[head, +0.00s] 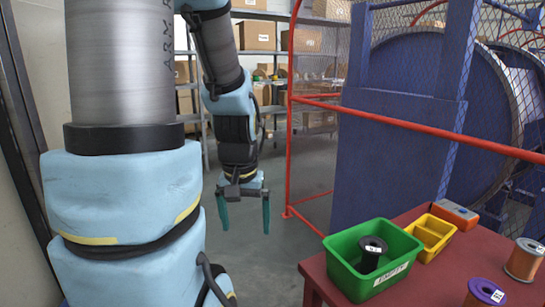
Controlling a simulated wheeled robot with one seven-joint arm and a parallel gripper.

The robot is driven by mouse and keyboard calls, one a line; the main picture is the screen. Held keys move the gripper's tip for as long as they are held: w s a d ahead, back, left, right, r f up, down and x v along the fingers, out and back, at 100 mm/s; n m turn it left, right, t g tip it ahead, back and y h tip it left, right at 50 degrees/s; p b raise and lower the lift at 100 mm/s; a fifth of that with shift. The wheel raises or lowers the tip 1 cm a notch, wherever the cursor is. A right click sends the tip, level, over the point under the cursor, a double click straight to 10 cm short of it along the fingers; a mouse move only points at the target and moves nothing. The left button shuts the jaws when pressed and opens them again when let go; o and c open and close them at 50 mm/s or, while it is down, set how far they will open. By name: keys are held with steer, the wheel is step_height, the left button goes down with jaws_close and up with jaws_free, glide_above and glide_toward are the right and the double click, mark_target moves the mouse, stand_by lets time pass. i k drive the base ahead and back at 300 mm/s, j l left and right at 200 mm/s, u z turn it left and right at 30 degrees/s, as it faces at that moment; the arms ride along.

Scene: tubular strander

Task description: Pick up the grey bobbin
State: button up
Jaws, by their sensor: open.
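My gripper (245,222) hangs over the floor at the picture's middle left, pointing down. Its two teal fingers are apart with nothing between them. It is left of the red table (415,281) and clear of it. A copper-coloured bobbin with a grey top flange (524,259) stands upright on the table at the right. A very dark, black-looking bobbin (371,253) stands in the green bin (345,284). A purple-topped bobbin (485,294) is cut off by the bottom edge. I cannot tell for certain which bobbin is the grey one.
A red rail (415,125) and the blue machine (395,170) stand behind the table. Shelves with boxes (257,36) are at the back. Floor around my gripper is clear.

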mark_target(527, 254)
steer(key=z, duration=1)
steer(key=l+u, duration=0.1)
steer(key=u, duration=0.6)
steer(key=k+l+u, duration=0.1)
steer(key=u, duration=0.25)
steer(key=k+l+u, duration=0.65)
steer(key=k+u, duration=0.3)
steer(key=k+l, duration=0.2)
steer(key=k, duration=0.15)
steer(key=k+l+u, duration=0.1)
steer(key=k+l, duration=0.15)
steer(key=k, duration=0.15)
steer(key=l, duration=0.5)
steer(key=i, duration=0.05)
